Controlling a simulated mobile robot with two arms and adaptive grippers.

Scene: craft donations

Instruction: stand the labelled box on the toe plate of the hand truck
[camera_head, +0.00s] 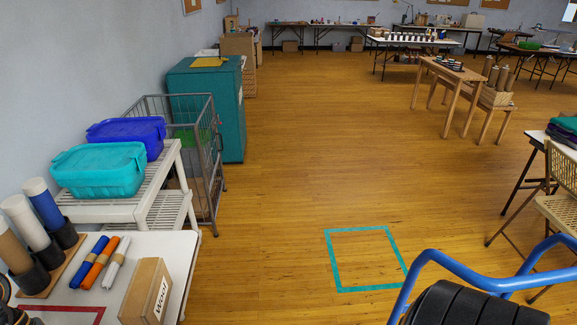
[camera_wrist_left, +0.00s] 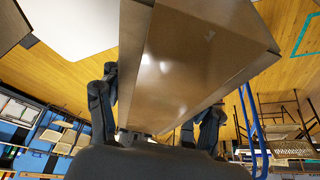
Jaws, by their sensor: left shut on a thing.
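The labelled box, brown cardboard with "Wood" on its side (camera_head: 147,292), shows at the lower left of the head view, in front of the white table top. I cannot tell there whether it touches the table. In the left wrist view a plain face of the box (camera_wrist_left: 195,60) fills the middle. My left gripper (camera_wrist_left: 160,100) is shut on it, one dark finger at each side. The blue tube frame of the hand truck (camera_head: 489,282) is at the lower right, and blue tubes also show in the wrist view (camera_wrist_left: 254,130). Its toe plate is out of view. My right gripper is not in view.
The white table (camera_head: 182,250) holds coloured rolls (camera_head: 97,262) and tubes (camera_head: 43,204). Behind it are a shelf with lidded bins (camera_head: 100,170), a wire cage (camera_head: 215,160) and a teal cabinet (camera_head: 232,118). A teal tape square (camera_head: 333,262) marks clear floor. A folding chair (camera_head: 560,211) stands right.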

